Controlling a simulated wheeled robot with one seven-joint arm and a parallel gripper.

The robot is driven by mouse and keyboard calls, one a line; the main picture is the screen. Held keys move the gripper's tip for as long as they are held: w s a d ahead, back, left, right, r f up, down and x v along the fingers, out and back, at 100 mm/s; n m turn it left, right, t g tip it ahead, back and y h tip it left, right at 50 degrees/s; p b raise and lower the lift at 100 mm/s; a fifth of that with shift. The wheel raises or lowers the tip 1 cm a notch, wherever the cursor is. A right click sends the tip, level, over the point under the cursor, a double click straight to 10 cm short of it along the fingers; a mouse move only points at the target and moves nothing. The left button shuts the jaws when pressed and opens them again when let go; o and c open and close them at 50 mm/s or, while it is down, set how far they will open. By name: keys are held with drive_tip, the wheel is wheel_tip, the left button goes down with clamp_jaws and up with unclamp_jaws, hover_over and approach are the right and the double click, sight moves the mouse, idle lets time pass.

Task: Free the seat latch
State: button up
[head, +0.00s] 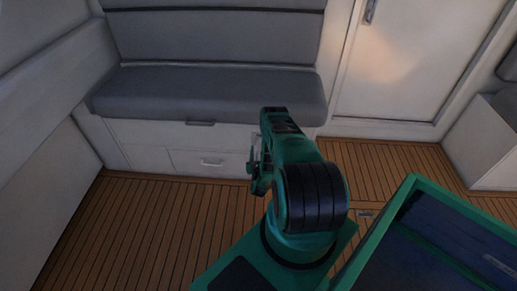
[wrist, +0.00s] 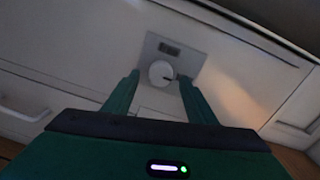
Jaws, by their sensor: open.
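The seat latch appears in the wrist view as a round white knob (wrist: 162,73) on a grey plate (wrist: 185,56) with a small dark slot above the knob. The knob has a short dark mark on its right side. The plate is on the pale front panel under the grey seat (head: 215,92). My gripper (wrist: 160,79) is open, with one green finger on each side of the knob in the picture. I cannot tell whether the fingers touch it. In the head view, my gripper (head: 257,172) is in front of the seat base, and my arm hides most of the latch area.
A dark pull (head: 200,123) sits at the top of the seat front. A drawer handle (head: 211,162) is below it. A pale door (head: 400,60) stands at the back right. The wooden floor (head: 165,225) left of my arm is clear.

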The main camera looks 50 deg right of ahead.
drive_tip(key=shift+x, duration=1.15)
drive_tip(key=c, duration=1.1)
drive_tip(key=shift+o, duration=0.2)
